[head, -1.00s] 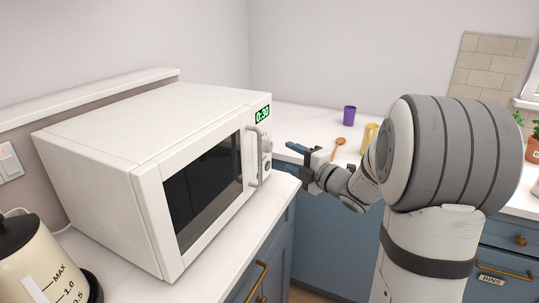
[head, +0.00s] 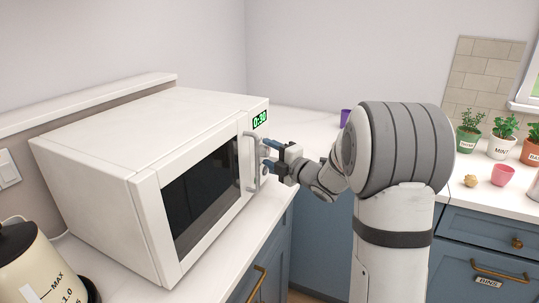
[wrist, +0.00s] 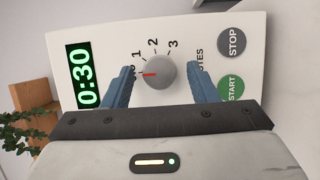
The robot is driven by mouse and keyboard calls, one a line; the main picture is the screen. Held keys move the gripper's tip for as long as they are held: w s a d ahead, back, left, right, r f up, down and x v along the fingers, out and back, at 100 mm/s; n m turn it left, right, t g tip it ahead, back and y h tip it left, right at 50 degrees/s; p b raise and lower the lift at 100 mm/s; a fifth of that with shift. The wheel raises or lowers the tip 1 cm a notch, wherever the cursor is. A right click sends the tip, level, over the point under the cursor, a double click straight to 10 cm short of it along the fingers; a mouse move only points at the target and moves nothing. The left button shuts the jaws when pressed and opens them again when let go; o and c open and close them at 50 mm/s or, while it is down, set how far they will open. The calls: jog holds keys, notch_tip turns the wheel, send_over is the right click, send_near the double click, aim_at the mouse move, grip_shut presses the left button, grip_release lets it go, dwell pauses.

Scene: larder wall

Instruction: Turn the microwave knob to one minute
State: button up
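The white microwave (head: 125,135) stands on the counter at left, its green display (head: 260,119) reading 0:30. In the wrist view the round grey knob (wrist: 160,72) faces me. Its red mark points left, just below the 1; the 2 and 3 lie further round. My gripper (head: 266,152) is at the microwave's control panel, right of the door handle. In the wrist view my gripper (wrist: 161,84) is open, with one blue finger on each side of the knob and visible gaps between. I cannot tell how far the fingertips are from the panel.
The vertical door handle (head: 252,163) is close beside my fingers. STOP (wrist: 231,41) and START (wrist: 231,88) buttons are right of the knob in the wrist view. A cream kettle (head: 35,270) stands front left. A purple cup (head: 345,117) and potted herbs (head: 503,138) are behind and right.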

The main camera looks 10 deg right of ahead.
jog(key=c, duration=0.9)
jog(key=shift+r+p, duration=0.1)
jog(key=shift+p, duration=0.25)
jog(key=m+p, duration=0.1)
jog(key=p, duration=0.1)
jog(key=m+g+p, duration=0.1)
jog(key=m+p, duration=0.1)
jog(key=shift+r+g, duration=0.3)
jog(key=shift+r, duration=0.05)
jog(key=m+g+p, duration=0.1)
jog(key=m+p, duration=0.1)
jog(key=p, duration=0.1)
jog(key=shift+w+p, duration=0.1)
jog(key=shift+p, duration=0.3)
jog(key=shift+d+m+g+p, duration=0.1)
jog(key=shift+m+g+p, duration=0.2)
jog(key=shift+m+p, duration=0.45)
jog(key=shift+f, duration=0.1)
jog(key=o, duration=1)
